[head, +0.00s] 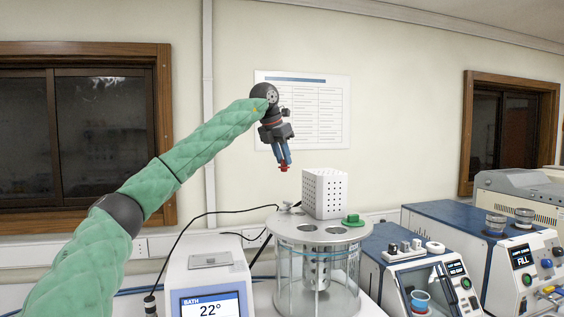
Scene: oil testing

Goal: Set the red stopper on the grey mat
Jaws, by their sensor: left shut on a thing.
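My left gripper (284,163) hangs in the air, fingers pointing down, above and slightly left of the glass bath. It is shut on the small red stopper (284,168), which shows at its fingertips; the fingers hide part of it. The small grey mat (210,260) lies flat and bare on top of the white bath control unit, lower and to the left of the gripper. My right gripper is out of view.
The glass bath's round lid (285,228) has open holes, a green stopper (352,220) and a white perforated box (324,193). A black cable arches beside the control unit. Blue-topped instruments (450,222) stand at right. The air around the gripper is free.

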